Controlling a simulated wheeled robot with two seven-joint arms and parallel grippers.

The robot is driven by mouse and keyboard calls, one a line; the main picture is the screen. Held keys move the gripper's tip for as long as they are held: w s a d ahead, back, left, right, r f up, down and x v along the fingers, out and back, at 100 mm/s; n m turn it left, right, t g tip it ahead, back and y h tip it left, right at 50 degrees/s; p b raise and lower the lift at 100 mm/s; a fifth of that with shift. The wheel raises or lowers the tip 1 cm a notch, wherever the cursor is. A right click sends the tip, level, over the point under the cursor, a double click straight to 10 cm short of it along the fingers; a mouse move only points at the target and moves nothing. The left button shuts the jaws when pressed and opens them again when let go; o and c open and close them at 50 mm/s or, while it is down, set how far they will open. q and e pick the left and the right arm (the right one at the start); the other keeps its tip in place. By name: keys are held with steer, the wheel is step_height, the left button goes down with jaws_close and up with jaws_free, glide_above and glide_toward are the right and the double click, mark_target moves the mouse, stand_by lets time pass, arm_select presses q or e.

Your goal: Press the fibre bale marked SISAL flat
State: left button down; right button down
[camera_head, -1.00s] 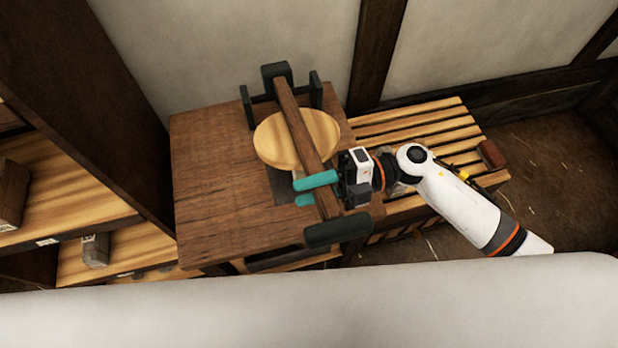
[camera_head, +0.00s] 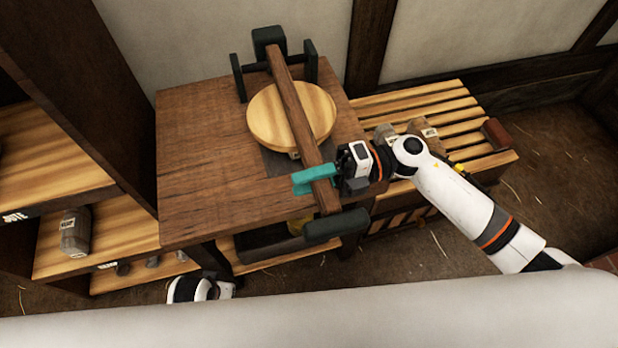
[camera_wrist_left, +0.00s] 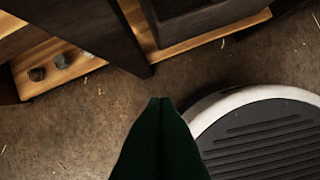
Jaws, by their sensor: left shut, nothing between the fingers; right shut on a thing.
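A press stands on the brown wooden table (camera_head: 205,165). It has a round pale wooden plate (camera_head: 262,118), dark uprights (camera_head: 311,62) and a long brown lever (camera_head: 288,88) across the plate. My right gripper (camera_head: 316,180) is shut around the lever near its front end. A small pale bit (camera_head: 294,154) shows under the plate's front edge; I cannot tell whether it is the SISAL bale, and the plate hides the rest. My left gripper (camera_wrist_left: 160,103) is shut and empty above the floor; in the head view only part of my left arm shows at bottom left.
Labelled bales (camera_head: 425,130) lie on the slatted bench (camera_head: 440,100) at right, partly behind my right arm. A shelf unit (camera_head: 110,235) at left holds a grey bale (camera_head: 76,232) and small items. A dark box (camera_head: 265,243) sits below the table. The table's left half is clear.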

arm_select(q)
steer(key=shift+w+r, duration=0.25)
steer(key=shift+r, duration=0.95)
arm_select(e)
steer(key=shift+s+f, duration=0.15)
steer(key=shift+f, duration=0.55)
steer(key=c, duration=1)
jaws_free()
steer(key=shift+f, duration=0.1)
steer(key=shift+c, duration=0.2)
steer(key=shift+r, duration=0.25)
arm_select(q)
step_height(320, 180, up, 3)
steer(key=shift+w+f+b, duration=0.1)
steer(key=shift+f+b, duration=0.1)
steer(key=shift+b, duration=0.35)
arm_select(e)
steer(key=w+d, duration=0.2)
steer(key=d, duration=1)
steer(key=shift+w, duration=0.25)
